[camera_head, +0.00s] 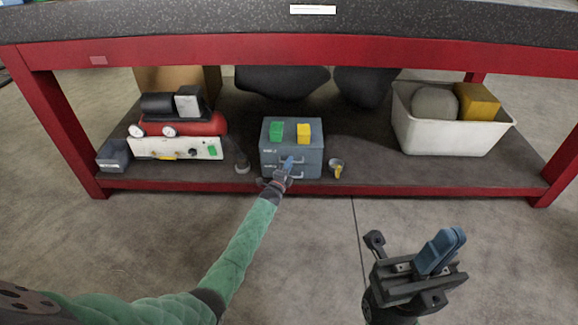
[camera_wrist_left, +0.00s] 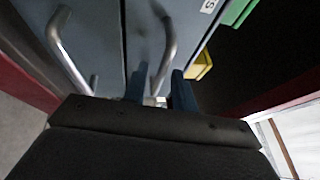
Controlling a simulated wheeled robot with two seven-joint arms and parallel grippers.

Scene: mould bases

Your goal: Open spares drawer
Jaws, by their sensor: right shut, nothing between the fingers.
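A grey two-drawer cabinet (camera_head: 313,148) stands on the lower shelf, with small labels too small to read. Both drawers look closed. My left gripper (camera_head: 288,164) is at the cabinet's front. In the left wrist view its blue fingers (camera_wrist_left: 159,92) stand apart, with the upper drawer's metal handle (camera_wrist_left: 168,50) reaching between them; I cannot see a firm grip on it. The lower drawer's handle (camera_wrist_left: 66,45) is to the left in that view. My right gripper (camera_head: 440,250) is shut and empty, in front of the bench at the right.
A green block (camera_head: 276,130) and a yellow block (camera_head: 303,132) sit on the cabinet. A small cup (camera_head: 336,168) stands to its right. A red compressor (camera_head: 190,125) is to the left, a white bin (camera_head: 440,138) to the right. The red bench frame (camera_head: 400,188) edges the shelf.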

